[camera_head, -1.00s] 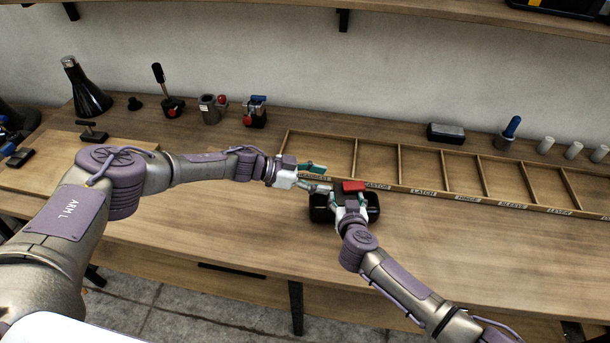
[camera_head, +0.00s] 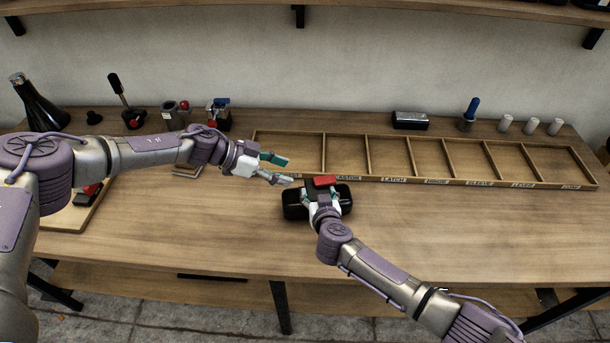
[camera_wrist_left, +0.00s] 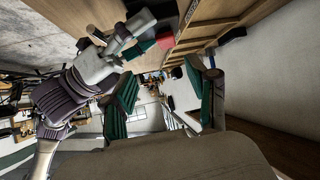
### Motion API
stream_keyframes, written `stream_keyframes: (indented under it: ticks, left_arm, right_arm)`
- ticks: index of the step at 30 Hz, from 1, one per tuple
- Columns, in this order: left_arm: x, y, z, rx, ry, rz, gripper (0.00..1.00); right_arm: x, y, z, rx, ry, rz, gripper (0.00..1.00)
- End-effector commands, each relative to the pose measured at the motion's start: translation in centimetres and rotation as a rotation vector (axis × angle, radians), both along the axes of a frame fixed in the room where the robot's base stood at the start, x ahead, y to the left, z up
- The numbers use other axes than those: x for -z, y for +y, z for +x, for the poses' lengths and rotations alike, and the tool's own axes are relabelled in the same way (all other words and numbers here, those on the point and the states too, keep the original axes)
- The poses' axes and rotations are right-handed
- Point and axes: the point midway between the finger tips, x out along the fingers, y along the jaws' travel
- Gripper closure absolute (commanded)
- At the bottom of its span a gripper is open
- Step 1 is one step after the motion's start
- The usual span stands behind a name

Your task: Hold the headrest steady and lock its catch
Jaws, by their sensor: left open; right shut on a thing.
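The headrest (camera_head: 296,204) is a black padded block on the bench, in front of the divided tray. A red part (camera_head: 325,181), which looks like its catch, sits on top at the back; I cannot tell whether it is locked. My right gripper (camera_head: 322,196) is shut on the headrest from the front and hides its middle. My left gripper (camera_head: 284,169) is open and empty, a short way left of the red part and not touching it. In the left wrist view, the open green fingers (camera_wrist_left: 165,97) are empty, and the red part (camera_wrist_left: 165,41) shows beyond them.
A long divided tray (camera_head: 420,182) with labelled, empty compartments lies behind the headrest. Clamps, a dark bottle (camera_head: 40,105), a black box (camera_head: 410,120) and white cylinders (camera_head: 530,126) stand along the back. The bench front and right (camera_head: 480,225) are clear.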

Motion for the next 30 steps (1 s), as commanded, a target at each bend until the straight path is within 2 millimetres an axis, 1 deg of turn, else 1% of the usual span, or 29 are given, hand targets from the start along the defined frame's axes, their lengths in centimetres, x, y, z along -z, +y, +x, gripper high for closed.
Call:
stream_keyframes:
  ticks: [1, 6, 8, 11, 14, 25, 30]
  left_arm:
    - [-0.9, -0.4, 0.2, 0.007, 0.002, 0.047, 0.42]
    - [-2.2, -0.7, 0.7, -0.010, 0.016, 0.166, 0.42]
    - [-2.4, -0.8, 0.8, -0.017, 0.016, 0.189, 0.42]
    - [-2.2, -1.1, 1.0, -0.025, 0.020, 0.205, 0.42]
    - [-1.4, -1.9, 1.2, -0.025, 0.021, 0.208, 0.42]
    - [3.8, -6.9, 2.6, -0.026, 0.021, 0.206, 0.42]
    - [5.2, -8.2, 3.1, -0.027, 0.020, 0.207, 0.42]
  right_arm:
    - [-0.1, 0.0, 0.1, 0.000, -0.003, 0.000, 1.00]
    - [-0.1, 0.0, 0.1, 0.000, -0.003, 0.000, 1.00]
    - [-0.1, 0.0, 0.1, 0.000, -0.003, 0.001, 1.00]
    - [-0.1, 0.0, 0.1, 0.000, -0.003, 0.001, 1.00]
    - [-0.1, 0.0, 0.1, 0.000, -0.003, 0.001, 1.00]
    - [-0.2, 0.1, 0.1, -0.001, -0.003, 0.001, 1.00]
    - [-0.2, 0.0, 0.1, -0.001, -0.003, 0.001, 1.00]
